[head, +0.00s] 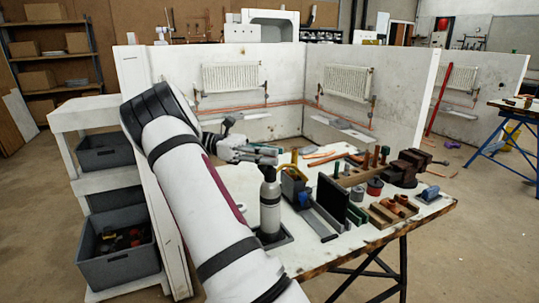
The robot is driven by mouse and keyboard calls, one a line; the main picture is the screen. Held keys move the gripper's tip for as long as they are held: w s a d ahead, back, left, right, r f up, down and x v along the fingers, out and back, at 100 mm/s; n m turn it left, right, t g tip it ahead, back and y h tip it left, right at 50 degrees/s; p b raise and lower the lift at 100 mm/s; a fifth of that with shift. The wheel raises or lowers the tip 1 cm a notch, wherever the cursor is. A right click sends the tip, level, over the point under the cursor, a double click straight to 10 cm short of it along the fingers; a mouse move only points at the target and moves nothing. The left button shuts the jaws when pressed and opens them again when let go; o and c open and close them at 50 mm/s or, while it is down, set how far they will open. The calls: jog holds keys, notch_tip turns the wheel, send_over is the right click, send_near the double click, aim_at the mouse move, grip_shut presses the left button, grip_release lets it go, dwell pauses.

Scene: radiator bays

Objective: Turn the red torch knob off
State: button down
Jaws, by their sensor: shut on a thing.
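A grey gas cylinder (270,208) stands upright at the near left part of the workbench, in a dark square tray. My gripper (268,155) is at the top of this cylinder, reached from the left, with its fingers shut at the torch head. The red knob itself is hidden behind the fingers, so I cannot see which way it is turned.
The bench (290,250) holds a tool caddy (293,183), a dark upright plate (332,200), wooden blocks (392,210) and a vise (408,168) right of the cylinder. White partition walls with radiators (231,77) stand behind. A shelf with grey bins (118,248) is at left.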

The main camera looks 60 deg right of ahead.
jog(key=c, duration=1.3)
grip_release()
jog(key=shift+w, duration=0.15)
jog(key=v, duration=0.7)
jog(key=shift+w+a, duration=0.1)
jog(key=shift+w, duration=0.1)
